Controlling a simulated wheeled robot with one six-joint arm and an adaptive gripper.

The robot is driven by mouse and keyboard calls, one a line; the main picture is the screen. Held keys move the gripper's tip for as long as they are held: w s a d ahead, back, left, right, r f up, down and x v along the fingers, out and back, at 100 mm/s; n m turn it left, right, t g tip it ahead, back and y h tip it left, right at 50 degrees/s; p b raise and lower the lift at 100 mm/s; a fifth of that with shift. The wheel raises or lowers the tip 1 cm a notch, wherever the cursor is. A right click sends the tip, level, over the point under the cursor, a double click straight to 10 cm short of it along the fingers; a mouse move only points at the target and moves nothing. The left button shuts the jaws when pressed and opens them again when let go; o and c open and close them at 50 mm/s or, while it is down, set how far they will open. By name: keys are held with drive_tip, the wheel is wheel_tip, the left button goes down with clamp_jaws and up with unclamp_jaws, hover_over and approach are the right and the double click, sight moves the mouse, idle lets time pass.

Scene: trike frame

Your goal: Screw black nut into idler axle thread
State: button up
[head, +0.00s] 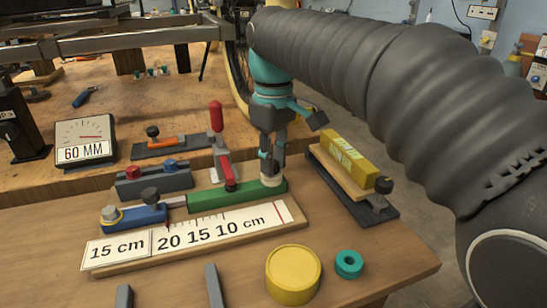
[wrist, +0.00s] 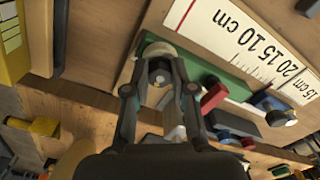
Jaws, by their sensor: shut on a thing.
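My gripper (head: 271,172) points straight down over the right end of a green block (head: 235,195). In the wrist view, my gripper (wrist: 160,78) is shut on a small dark piece, which looks like the black nut (wrist: 160,70). A cream round piece (head: 273,181) sits on the block's end, directly below the fingertips; it also shows in the wrist view (wrist: 156,49). The idler axle thread cannot be made out; the fingers and the dark piece cover that spot. I cannot tell whether the nut is on the thread.
A red-handled clamp (head: 217,118) stands close left of my gripper. A yellow block fixture (head: 348,160) stands right. A length scale (head: 190,240), a yellow round container (head: 293,274) and a teal ring (head: 349,264) lie in front. A 60 MM gauge (head: 85,140) stands left.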

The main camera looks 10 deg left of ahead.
drive_tip(key=o, duration=0.6)
drive_tip(key=shift+n, duration=0.9)
drive_tip(key=shift+n, duration=0.9)
drive_tip(key=shift+w+n, duration=0.1)
drive_tip(key=shift+n, duration=0.7)
